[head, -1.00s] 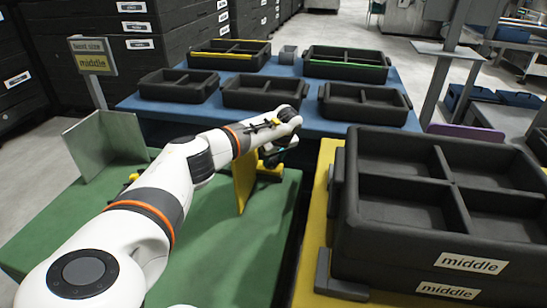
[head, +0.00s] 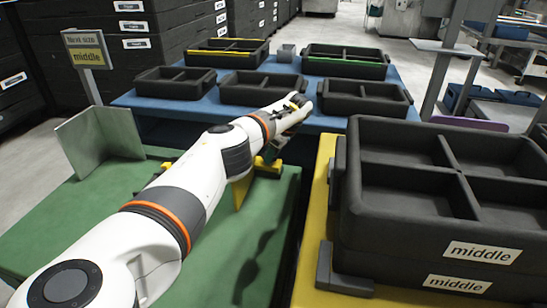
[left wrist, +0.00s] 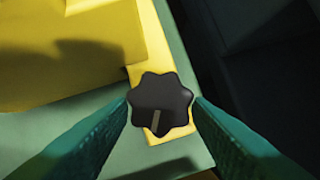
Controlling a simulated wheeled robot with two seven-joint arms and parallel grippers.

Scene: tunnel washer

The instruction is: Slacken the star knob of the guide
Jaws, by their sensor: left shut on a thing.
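The star knob (left wrist: 160,103) is black with rounded lobes and a pale mark near its lower edge. In the left wrist view it sits on a yellow strip of the guide (left wrist: 150,50), between my two green fingers. My left gripper (left wrist: 161,108) is shut on the knob, one finger at each side. In the head view the yellow guide (head: 242,190) stands on the green table, partly hidden by my left arm. My left gripper (head: 272,150) shows small and dark above it, and the knob is hidden there. My right gripper is not in view.
A large black divided crate labelled "middle" (head: 402,222) stands on a yellow surface at right. Several black trays stand on the blue table (head: 210,112) behind. A bent grey plate (head: 85,150) and the "middle" sign (head: 86,52) are at left. The green table's front (head: 215,255) is clear.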

